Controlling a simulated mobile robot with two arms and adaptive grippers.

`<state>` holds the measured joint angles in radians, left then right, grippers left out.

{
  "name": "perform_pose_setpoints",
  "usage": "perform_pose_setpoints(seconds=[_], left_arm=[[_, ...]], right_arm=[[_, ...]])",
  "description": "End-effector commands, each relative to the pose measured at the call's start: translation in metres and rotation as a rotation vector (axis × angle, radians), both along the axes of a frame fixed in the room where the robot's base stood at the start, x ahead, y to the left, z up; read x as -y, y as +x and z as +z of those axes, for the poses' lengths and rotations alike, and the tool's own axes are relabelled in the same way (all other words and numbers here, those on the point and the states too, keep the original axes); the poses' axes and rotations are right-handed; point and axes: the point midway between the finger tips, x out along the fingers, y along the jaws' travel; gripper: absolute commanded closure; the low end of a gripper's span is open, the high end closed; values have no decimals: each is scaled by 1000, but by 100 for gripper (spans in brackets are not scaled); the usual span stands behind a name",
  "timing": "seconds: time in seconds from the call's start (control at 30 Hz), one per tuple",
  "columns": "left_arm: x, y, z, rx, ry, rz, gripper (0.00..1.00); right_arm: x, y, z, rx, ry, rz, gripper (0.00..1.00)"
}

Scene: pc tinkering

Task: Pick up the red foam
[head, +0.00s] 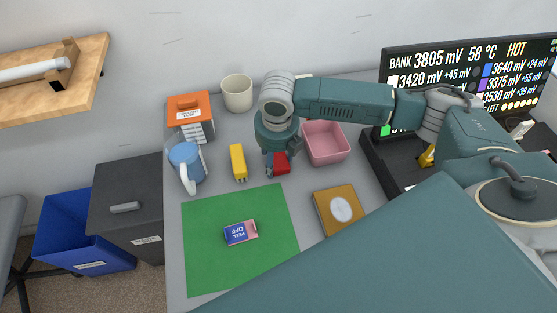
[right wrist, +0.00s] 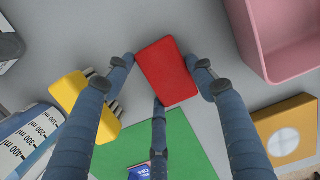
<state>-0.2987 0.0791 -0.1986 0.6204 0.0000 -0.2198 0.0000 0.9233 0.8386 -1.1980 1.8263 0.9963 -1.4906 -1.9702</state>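The red foam (head: 281,169) is a small red block on the grey table, between the yellow block and the pink bin. In the right wrist view the red foam (right wrist: 167,72) lies between the fingertips. My right gripper (head: 278,160) is low over it, fingers pointing down. In the wrist view my right gripper (right wrist: 160,72) has its fingers spread around the block, with tips close to its left and right edges. A third finger reaches its lower edge. Contact is not clearly visible. My left gripper is not in view.
A yellow block (head: 238,162) stands close left of the gripper, the pink bin (head: 326,143) close right. A blue jug (head: 186,165), an orange box (head: 190,108) and a cream cup (head: 237,92) stand further off. A green mat (head: 215,262) and a tan box (head: 326,202) lie in front.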

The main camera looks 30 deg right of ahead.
Motion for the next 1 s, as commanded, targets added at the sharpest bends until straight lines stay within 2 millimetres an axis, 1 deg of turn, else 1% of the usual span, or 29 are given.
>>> perform_pose_setpoints(seconds=[0.33,0.47,0.53,0.67,1.0], left_arm=[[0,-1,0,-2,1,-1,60],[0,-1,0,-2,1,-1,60],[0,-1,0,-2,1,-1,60],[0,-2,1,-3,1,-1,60],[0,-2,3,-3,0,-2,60]], right_arm=[[0,0,2,1,0,0,63],[0,1,11,2,-1,0,63],[0,1,19,3,0,0,63],[0,2,44,5,1,0,63],[0,2,135,7,2,-1,63]])
